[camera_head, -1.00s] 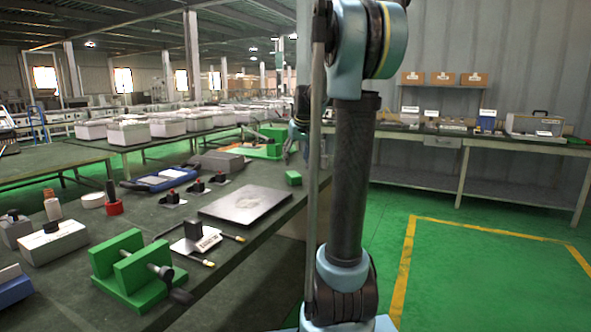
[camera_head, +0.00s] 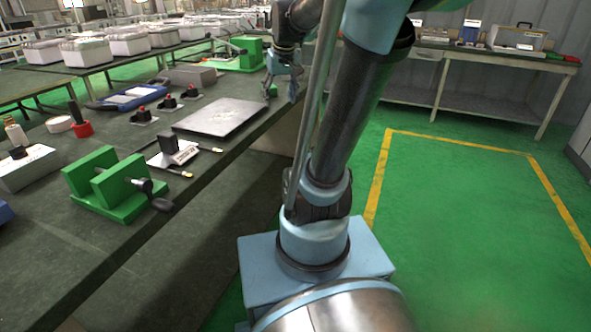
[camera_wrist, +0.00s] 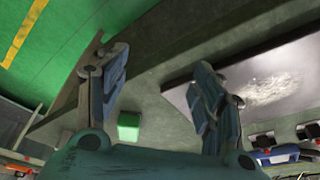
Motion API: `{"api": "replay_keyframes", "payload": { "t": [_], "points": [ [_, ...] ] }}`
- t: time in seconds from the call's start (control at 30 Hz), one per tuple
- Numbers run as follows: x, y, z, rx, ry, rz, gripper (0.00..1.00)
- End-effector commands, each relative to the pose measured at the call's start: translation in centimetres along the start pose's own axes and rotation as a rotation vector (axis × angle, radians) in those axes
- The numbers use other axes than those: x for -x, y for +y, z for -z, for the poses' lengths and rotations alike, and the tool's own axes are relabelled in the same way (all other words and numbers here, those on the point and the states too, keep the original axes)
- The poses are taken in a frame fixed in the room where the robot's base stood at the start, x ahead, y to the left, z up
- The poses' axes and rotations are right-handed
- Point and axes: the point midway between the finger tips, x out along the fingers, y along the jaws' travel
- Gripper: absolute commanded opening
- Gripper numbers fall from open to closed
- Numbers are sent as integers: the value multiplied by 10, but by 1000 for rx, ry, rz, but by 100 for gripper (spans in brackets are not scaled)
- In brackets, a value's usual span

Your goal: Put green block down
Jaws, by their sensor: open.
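The small green block (camera_head: 272,90) sits on the dark table, close to the right edge and beside the far corner of the grey plate. My gripper (camera_head: 284,88) is close to it at the table's edge, partly overlapped by my arm. In the wrist view, my gripper (camera_wrist: 162,65) is open, with its fingers spread wide. The green block (camera_wrist: 128,126) shows in the gap between them, nearer the left finger, and neither finger visibly touches it. The exact height of the fingers over the table is hard to tell.
The grey metal plate (camera_head: 220,117) lies next to the block; it also shows in the wrist view (camera_wrist: 255,95). A green vise-like fixture (camera_head: 118,187), red-knobbed switches (camera_head: 168,103) and a blue-framed device (camera_head: 132,97) stand on the table. Green floor lies beyond the table edge.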

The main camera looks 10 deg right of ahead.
Motion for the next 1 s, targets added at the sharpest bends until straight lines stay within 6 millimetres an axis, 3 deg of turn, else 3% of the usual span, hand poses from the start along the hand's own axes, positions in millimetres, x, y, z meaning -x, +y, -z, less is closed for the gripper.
{"api": "replay_keyframes", "payload": {
  "t": [0.03, 0.2, 0.5, 0.7, 1.0],
  "points": [
    [-5, -3, -23, -5, -9, -2, 61],
    [-26, -8, -92, -26, -38, -12, 61],
    [-73, -15, -200, -59, -85, -30, 61],
    [-93, -13, -236, -73, -103, -38, 61],
    [-96, -14, -241, -75, -106, -39, 61]
  ]
}}
